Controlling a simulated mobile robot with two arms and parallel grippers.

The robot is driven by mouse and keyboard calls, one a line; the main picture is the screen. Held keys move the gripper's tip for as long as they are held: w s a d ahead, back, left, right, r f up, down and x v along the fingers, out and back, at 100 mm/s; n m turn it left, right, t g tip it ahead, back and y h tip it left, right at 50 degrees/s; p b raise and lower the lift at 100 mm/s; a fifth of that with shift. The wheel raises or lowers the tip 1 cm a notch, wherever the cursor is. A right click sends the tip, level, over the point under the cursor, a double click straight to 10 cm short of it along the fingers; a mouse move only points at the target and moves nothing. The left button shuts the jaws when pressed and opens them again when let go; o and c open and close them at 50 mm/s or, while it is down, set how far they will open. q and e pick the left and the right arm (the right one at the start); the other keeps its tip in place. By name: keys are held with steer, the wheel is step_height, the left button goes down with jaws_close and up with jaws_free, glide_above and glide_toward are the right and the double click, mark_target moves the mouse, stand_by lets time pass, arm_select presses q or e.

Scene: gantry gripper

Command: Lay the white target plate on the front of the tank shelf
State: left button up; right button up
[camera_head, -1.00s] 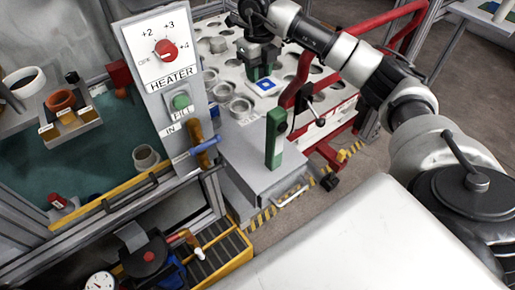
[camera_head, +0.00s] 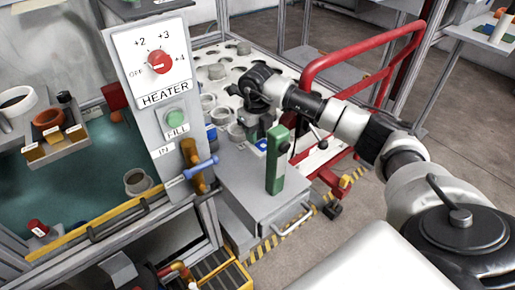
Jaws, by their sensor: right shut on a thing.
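The white target plate (camera_head: 261,144) carries a blue square and shows only in a small part, low beside a green post. My right gripper (camera_head: 258,132) is pointing down over the near end of the white rack and is shut on the plate. Its fingertips are small and dark here, and the post partly covers the plate. My left gripper is not in view.
The heater panel (camera_head: 160,75) with a red dial stands between the tank and the rack. The green post (camera_head: 276,165) rises from a grey box (camera_head: 240,185) close to the gripper. A red rail (camera_head: 375,75) runs behind my right arm. A grey cup (camera_head: 138,182) stands in the tank.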

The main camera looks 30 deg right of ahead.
step_height(320, 180, down, 4)
steer(key=shift+r+b, duration=0.1)
steer(key=shift+b, duration=0.2)
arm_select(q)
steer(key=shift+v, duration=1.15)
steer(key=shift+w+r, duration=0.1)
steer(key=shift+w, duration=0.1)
arm_select(e)
steer(key=shift+f, duration=0.25)
steer(key=o, duration=1)
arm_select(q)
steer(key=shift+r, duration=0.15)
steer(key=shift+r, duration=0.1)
arm_select(e)
steer(key=shift+r, duration=0.1)
steer(key=shift+r, duration=0.3)
arm_select(q)
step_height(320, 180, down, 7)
steer(key=p, duration=0.2)
arm_select(e)
step_height(320, 180, up, 12)
steer(key=shift+f, duration=0.2)
